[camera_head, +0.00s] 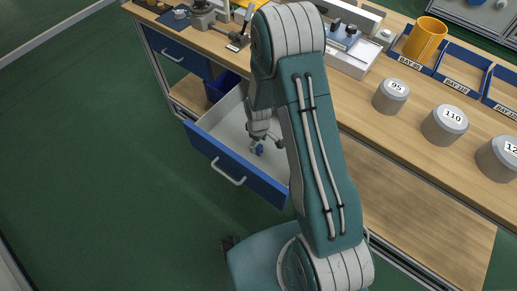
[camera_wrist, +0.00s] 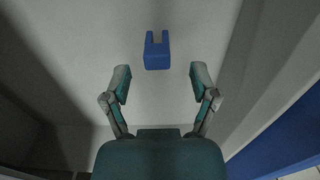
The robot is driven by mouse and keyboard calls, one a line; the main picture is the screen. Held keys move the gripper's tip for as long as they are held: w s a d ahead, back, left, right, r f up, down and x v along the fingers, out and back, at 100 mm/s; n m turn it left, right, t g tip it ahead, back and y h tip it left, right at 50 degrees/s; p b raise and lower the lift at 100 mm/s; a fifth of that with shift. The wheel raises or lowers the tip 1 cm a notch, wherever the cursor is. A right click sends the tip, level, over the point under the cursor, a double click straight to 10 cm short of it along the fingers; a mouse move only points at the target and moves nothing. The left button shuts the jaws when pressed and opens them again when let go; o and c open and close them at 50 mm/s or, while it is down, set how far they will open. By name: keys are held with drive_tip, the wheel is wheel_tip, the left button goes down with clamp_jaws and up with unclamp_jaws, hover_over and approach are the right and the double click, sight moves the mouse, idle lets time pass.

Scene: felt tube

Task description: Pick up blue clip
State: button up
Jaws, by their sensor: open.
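The blue clip (camera_wrist: 157,54) lies on the pale floor of the open drawer, its two prongs pointing away from my gripper in the wrist view. In the head view my gripper (camera_head: 264,142) reaches down inside the drawer (camera_head: 222,164), which is pulled out from the bench. My arm hides part of the drawer's right side.
Drawer walls stand on both sides of my gripper. A dark blue bin (camera_head: 221,86) sits on the shelf beside the drawer. The green floor at left is clear.

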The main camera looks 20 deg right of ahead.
drive_tip(key=shift+d+f, duration=0.15)
drive_tip(key=shift+f, duration=0.55)
drive_tip(key=shift+d+f, duration=0.1)
drive_tip(key=shift+f, duration=0.6)
drive_tip(key=shift+a, duration=0.1)
drive_tip(key=c, duration=0.9)
drive_tip(key=shift+r, duration=0.15)
